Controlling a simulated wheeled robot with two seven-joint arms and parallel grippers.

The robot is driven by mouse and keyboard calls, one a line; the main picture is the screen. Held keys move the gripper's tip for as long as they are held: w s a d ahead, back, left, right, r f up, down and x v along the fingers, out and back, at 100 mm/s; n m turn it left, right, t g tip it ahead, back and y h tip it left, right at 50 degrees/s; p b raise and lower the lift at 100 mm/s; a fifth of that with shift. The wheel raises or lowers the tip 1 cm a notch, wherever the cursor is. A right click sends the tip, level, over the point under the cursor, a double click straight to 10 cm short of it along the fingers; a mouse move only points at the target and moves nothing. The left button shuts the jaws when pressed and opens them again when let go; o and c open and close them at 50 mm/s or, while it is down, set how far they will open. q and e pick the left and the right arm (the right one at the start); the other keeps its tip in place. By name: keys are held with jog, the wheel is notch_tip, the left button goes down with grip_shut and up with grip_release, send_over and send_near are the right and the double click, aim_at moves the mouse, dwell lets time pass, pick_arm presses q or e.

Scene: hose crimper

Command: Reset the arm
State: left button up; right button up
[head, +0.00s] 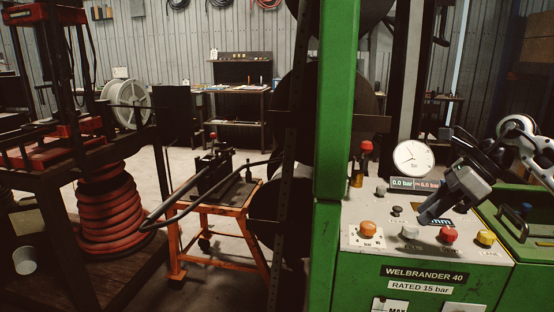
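My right arm (528,150) comes in from the right edge, white with dark joints. My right gripper (440,208) angles down and to the left over the sloped top of the green machine's control panel (375,239). Its fingers overlap each other in this view, so whether they are open or shut is unclear. I see nothing clearly held in it. It hides part of the panel and a display ending in "mm". My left gripper and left arm are not in view.
The panel carries a round gauge (413,159), a pressure display (415,184), and orange (368,229), red (448,235) and yellow (486,238) knobs. A green post (337,100) rises left of it. An orange cart (215,210) and coiled red hose (108,210) stand further left.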

jog(key=s+a+f+m+t+y, duration=0.1)
jog(key=s+a+f+m+y, duration=0.2)
jog(key=a, duration=0.5)
jog(key=s+a+f+m+t+y, duration=0.1)
jog(key=a+f+m+t+y, duration=0.2)
jog(key=a, duration=0.4)
jog(key=s+a+f+m+y, duration=0.1)
jog(key=a+f+m+y, duration=0.3)
jog(key=a, duration=0.4)
jog(key=s+d+f+m+t+h, duration=0.2)
jog(key=s+f+m+h, duration=0.4)
jog(key=m, duration=1.1)
jog(key=s+d+f+m+t+h, duration=0.2)
jog(key=s+d+f+m+h, duration=0.2)
jog(key=s+f+m, duration=1)
notch_tip(320, 180, down, 2)
jog(key=m+h, duration=0.3)
jog(key=m, duration=0.1)
jog(key=shift+s+d+m+h, duration=0.3)
jog(key=shift+s, duration=0.1)
